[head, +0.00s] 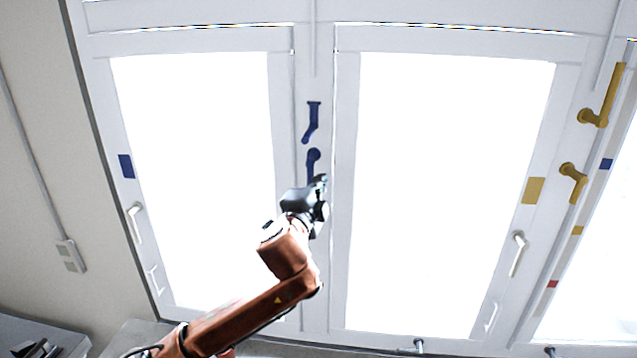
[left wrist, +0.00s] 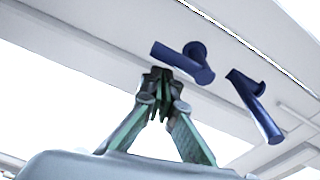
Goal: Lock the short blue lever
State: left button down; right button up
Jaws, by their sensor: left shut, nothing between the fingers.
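Two blue levers are on the white frame post between the two bright window panes. In the head view the upper blue lever (head: 312,118) has a bent end pointing down. The lower blue lever (head: 313,158) has a round hub on top and a handle hanging down, its lower end partly hidden by my gripper. I cannot tell for sure which is shorter. My left gripper (head: 320,183) is shut and empty just below the lower lever. In the left wrist view its fingertips (left wrist: 160,82) are close beside one blue lever (left wrist: 185,62); contact is unclear. The other blue lever (left wrist: 254,104) is further right.
Two yellow levers (head: 603,95) (head: 573,183) are on the right frame post. White handles (head: 135,222) (head: 517,253) are on the window sashes. Blue (head: 126,166) and yellow (head: 534,190) patches mark the frames. Free space lies in front of the panes.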

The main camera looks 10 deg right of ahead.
pick_arm(q)
jog(key=s+a+b, duration=0.1)
jog(key=s+b, duration=0.2)
jog(key=s, duration=0.6)
jog(key=shift+s+a, duration=0.25)
jog(key=shift+a, duration=0.15)
